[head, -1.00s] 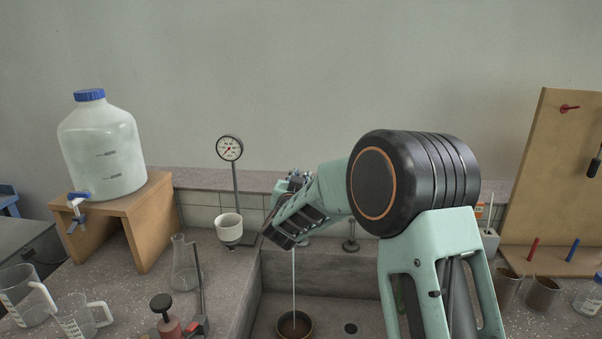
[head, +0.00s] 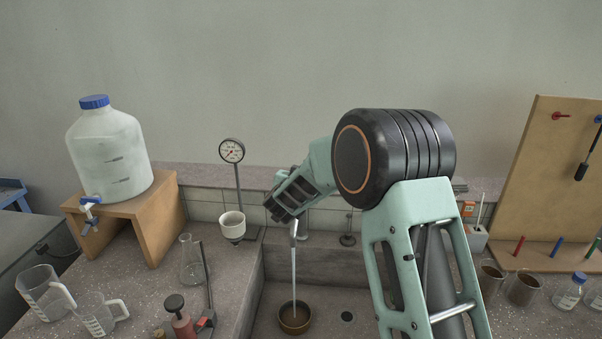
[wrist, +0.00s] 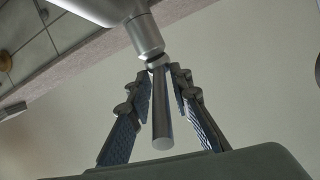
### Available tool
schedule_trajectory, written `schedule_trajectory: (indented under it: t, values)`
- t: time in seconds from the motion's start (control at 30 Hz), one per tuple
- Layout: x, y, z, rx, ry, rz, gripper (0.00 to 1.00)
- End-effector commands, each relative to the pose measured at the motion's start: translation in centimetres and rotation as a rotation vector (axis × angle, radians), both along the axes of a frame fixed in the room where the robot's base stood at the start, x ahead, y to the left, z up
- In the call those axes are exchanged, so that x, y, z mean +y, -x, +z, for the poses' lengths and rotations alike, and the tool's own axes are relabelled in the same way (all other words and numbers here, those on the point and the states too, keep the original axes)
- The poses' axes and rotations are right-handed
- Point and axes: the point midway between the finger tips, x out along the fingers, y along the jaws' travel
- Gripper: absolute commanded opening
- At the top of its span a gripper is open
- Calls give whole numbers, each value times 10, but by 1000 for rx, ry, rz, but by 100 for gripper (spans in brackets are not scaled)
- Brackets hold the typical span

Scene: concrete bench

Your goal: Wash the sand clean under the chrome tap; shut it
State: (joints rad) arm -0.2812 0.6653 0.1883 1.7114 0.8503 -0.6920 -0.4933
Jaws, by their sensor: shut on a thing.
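The chrome tap (head: 293,228) stands over the sink, and a water stream (head: 294,265) falls from its spout into a brown bowl (head: 283,323) on the sink floor. The sand in the bowl is too small to make out. My gripper (head: 281,209) is at the top of the tap and hides its upper part. In the wrist view, my gripper's fingers (wrist: 160,82) are shut on the tap's lever (wrist: 162,120), a round metal rod running between them. The tap body (wrist: 146,38) shows above it.
A gauge (head: 232,151) on a stand and a white funnel (head: 232,226) are left of the sink. A flask (head: 191,262), beakers and a carboy (head: 108,150) stand further left. A wooden board (head: 550,170) and metal cups stand right.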

Motion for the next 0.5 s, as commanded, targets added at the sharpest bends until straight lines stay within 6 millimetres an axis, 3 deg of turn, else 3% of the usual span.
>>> schedule_trajectory:
  t: [0.13,0.17,0.23,0.5]
  values:
    - [3,0,2,-4,-2,5,0]
    - [3,0,2,-4,-2,5,21]
    - [3,0,2,-4,-2,5,28]
    - [1,1,1,-3,-1,2,28]
